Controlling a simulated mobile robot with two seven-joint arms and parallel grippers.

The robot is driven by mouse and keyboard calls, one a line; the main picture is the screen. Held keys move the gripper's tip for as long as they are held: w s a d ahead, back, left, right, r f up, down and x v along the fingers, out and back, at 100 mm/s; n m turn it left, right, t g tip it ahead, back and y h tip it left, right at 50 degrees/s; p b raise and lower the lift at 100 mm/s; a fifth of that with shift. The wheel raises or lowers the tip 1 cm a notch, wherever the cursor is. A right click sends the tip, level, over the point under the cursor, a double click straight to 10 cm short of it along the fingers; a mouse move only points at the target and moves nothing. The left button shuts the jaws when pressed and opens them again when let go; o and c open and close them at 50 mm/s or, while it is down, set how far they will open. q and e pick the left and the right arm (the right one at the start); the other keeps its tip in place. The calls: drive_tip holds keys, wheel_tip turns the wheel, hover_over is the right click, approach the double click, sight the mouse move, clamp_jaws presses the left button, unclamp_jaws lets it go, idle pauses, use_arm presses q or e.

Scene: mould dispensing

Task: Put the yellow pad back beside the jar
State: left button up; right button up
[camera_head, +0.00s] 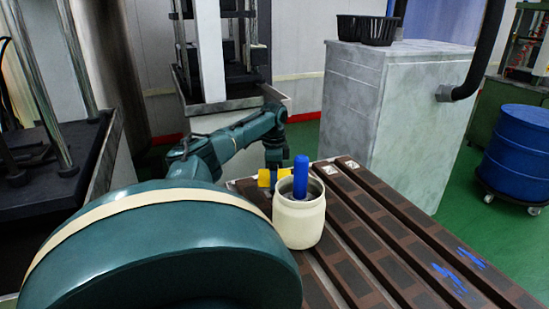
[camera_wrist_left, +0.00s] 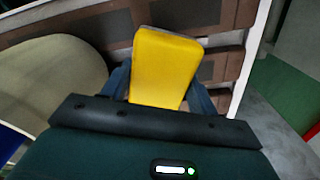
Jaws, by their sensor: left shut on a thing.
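The cream jar (camera_head: 298,225) stands upright on the slatted table, with a blue stick (camera_head: 300,178) rising from its mouth. The yellow pad (camera_head: 264,178) is behind and left of the jar in the head view, partly hidden by my gripper. My left gripper (camera_head: 273,172) is shut on the pad, which also shows in the left wrist view (camera_wrist_left: 164,66), tilted slightly between the two fingers. In that view a pale rounded surface (camera_wrist_left: 50,85), likely the jar, is left of the pad. I cannot tell whether the pad touches the table. My right gripper is out of view.
The brown slatted table (camera_head: 385,235) has free room right of the jar and blue smears at its front right. A grey cabinet (camera_head: 375,110) with black trays (camera_head: 367,29) stands behind. A blue drum (camera_head: 520,150) is at the right.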

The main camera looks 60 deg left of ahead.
use_arm(q)
drive_tip(key=shift+f, duration=2.4)
drive_tip(key=shift+f, duration=0.1)
drive_tip(key=shift+f, duration=0.25)
drive_tip(key=o, duration=0.9)
drive_tip(key=shift+o, duration=0.2)
wheel_tip(320, 180, up, 13)
drive_tip(key=shift+f+p, duration=0.15)
drive_tip(key=shift+p, duration=0.35)
